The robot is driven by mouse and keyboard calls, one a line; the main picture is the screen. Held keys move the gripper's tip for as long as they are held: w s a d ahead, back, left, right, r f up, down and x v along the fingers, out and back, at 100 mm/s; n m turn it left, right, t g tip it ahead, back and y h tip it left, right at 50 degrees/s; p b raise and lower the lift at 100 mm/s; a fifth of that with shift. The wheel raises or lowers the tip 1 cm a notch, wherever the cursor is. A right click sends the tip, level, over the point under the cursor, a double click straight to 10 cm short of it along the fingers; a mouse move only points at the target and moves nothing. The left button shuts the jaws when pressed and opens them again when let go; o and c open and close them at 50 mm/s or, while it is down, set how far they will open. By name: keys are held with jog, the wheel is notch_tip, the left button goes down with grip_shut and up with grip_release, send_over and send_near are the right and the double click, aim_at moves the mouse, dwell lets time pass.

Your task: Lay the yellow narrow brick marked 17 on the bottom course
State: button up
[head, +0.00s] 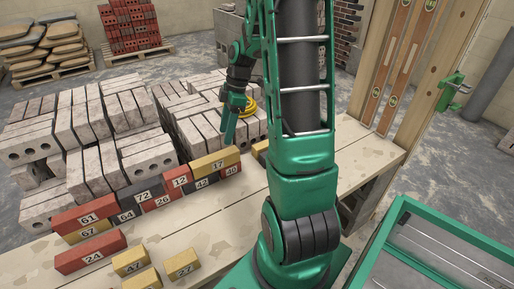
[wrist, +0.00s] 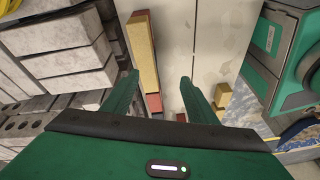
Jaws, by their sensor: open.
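The yellow narrow brick marked 17 (head: 216,162) lies in the upper course of the brick row, over the dark brick marked 44 (head: 203,182) and the red one marked 40 (head: 231,170).
The row also holds bricks marked 61 (head: 87,215), 67 (head: 87,233), 72 (head: 142,194) and 12 (head: 179,180). Loose bricks 24 (head: 90,252), 47 (head: 131,263) and 27 (head: 182,265) lie in front on the pale planks (head: 225,222). Grey blocks (head: 100,115) crowd behind.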

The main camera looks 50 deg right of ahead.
jog(key=s+a+r+m+h, duration=0.1)
jog(key=s+a+r+m, duration=0.1)
jog(key=s+m, duration=0.4)
jog(key=s+a+r+m+h, duration=0.1)
jog(key=s+r+m, duration=0.3)
jog(key=s, duration=0.6)
jog(key=s+a+r+m+h, duration=0.1)
jog(key=s+a+r+m, duration=0.2)
jog(key=s+m, duration=0.5)
jog(key=shift+a+g, duration=0.4)
